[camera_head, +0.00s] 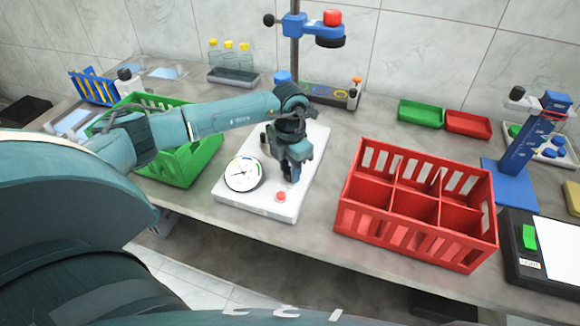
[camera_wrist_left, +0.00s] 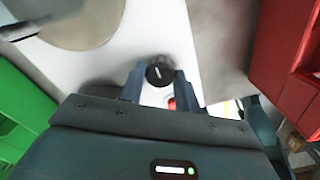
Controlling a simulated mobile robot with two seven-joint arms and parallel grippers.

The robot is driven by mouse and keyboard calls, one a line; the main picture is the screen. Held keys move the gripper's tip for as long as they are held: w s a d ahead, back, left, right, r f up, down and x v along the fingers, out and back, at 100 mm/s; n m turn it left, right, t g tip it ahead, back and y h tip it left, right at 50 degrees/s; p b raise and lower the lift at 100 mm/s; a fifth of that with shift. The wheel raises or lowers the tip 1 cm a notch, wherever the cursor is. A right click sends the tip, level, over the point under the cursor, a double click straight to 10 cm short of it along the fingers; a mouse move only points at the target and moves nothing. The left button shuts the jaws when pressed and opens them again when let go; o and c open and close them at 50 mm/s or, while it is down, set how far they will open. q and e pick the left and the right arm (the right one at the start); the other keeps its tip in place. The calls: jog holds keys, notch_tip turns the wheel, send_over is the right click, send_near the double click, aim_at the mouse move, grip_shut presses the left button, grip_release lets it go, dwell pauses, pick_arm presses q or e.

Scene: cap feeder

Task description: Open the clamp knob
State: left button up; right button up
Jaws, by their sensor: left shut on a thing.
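A round black knob (camera_wrist_left: 160,71) with a short white mark on top sits over a white base plate (camera_head: 238,206). My left gripper (camera_head: 291,176) points down onto the plate, shut on the knob. In the left wrist view its two blue-grey fingers (camera_wrist_left: 160,82) flank the knob, one on each side. In the head view the gripper hides the knob. A round white dial gauge (camera_head: 243,174) stands left of the gripper. A red button (camera_head: 281,196) lies just in front of it, and also shows in the left wrist view (camera_wrist_left: 172,103). My right gripper is out of view.
A green crate (camera_head: 200,158) stands left of the plate, partly behind my left arm. A red divided crate (camera_head: 460,250) stands close on the right. Behind the plate rises a post with a blue clamp (camera_head: 310,27). A bare strip of bench lies between plate and red crate.

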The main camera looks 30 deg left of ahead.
aim_at(290, 171)
pick_arm(q)
jog(key=o, duration=1)
jog(key=shift+r, duration=0.1)
jog(key=shift+r+b, duration=0.6)
jog(key=shift+r, duration=5.95)
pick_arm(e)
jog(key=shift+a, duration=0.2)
